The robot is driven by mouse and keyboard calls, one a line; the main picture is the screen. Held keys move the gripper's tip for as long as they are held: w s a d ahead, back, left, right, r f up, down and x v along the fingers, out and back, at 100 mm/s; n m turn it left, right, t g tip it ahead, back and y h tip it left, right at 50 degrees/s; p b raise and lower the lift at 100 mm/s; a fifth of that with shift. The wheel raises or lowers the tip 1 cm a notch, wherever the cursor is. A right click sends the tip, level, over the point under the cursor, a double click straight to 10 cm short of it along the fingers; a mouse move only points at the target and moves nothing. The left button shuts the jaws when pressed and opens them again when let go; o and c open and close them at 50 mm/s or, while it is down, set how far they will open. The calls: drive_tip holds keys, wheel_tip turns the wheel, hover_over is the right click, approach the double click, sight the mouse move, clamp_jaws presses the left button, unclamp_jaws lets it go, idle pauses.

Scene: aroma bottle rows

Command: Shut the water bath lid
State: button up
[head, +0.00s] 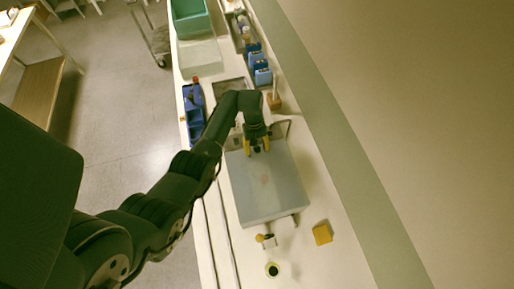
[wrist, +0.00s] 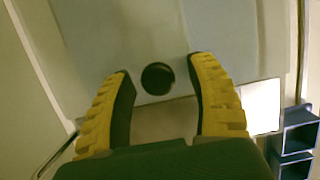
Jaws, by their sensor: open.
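The water bath (head: 272,217) is a grey box on the bench in the head view, with a pale grey panel, apparently its lid (head: 262,180), over its top. I cannot tell the lid's exact angle. My gripper (head: 257,146) is over the far end of the bath, with its yellow fingers apart. In the wrist view, a round black knob (wrist: 157,78) shows on the grey panel (wrist: 110,35), between the two open fingertips. Nothing is held, and I cannot tell whether a finger touches the knob.
A blue rack (head: 193,115) stands left of my forearm. Blue bottles (head: 262,75) and a teal bin (head: 192,18) are farther along the bench. A yellow block (head: 322,233) and a small white item (head: 268,241) lie near the bath's near end. The wall runs along the right.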

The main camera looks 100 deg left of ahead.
drive_tip(key=v, duration=1.2)
drive_tip(key=shift+a, duration=0.1)
